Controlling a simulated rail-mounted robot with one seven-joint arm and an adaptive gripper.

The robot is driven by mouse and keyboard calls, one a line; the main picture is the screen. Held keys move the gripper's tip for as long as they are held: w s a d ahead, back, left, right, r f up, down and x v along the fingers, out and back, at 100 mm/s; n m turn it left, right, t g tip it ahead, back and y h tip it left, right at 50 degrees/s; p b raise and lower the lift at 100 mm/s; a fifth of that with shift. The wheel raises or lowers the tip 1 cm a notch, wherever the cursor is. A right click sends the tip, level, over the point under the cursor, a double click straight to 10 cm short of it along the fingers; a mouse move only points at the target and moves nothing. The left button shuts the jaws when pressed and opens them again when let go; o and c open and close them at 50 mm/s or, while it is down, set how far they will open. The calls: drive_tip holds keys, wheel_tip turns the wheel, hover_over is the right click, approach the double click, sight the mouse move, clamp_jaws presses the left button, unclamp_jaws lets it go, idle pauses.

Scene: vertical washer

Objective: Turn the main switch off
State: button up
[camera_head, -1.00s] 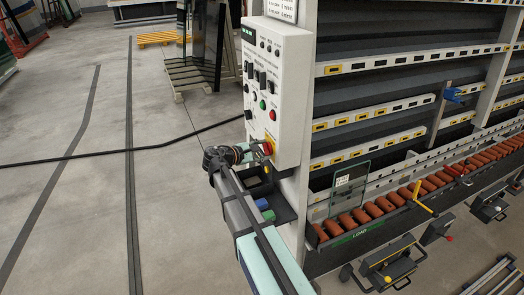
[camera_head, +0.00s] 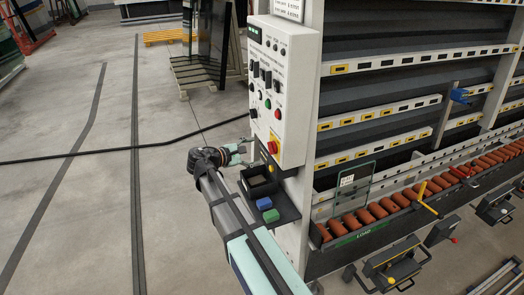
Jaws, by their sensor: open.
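The control panel (camera_head: 284,95) is a pale upright box on the end of the washer frame, with several knobs and buttons on its face. The red switch on a yellow plate (camera_head: 272,146), apparently the main switch, is low on the panel. Its exact handle angle is too small to tell. My gripper (camera_head: 246,151) is open and empty, just left of the red switch, with a small visible gap between them. My arm reaches up from the bottom of the picture.
A dark shelf under the panel holds a black tray (camera_head: 258,183), a blue block (camera_head: 264,203) and a green block (camera_head: 271,216). A roller conveyor (camera_head: 375,211) runs to the right. A black cable (camera_head: 100,154) crosses the floor.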

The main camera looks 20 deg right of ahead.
drive_tip(key=shift+v, duration=2.3)
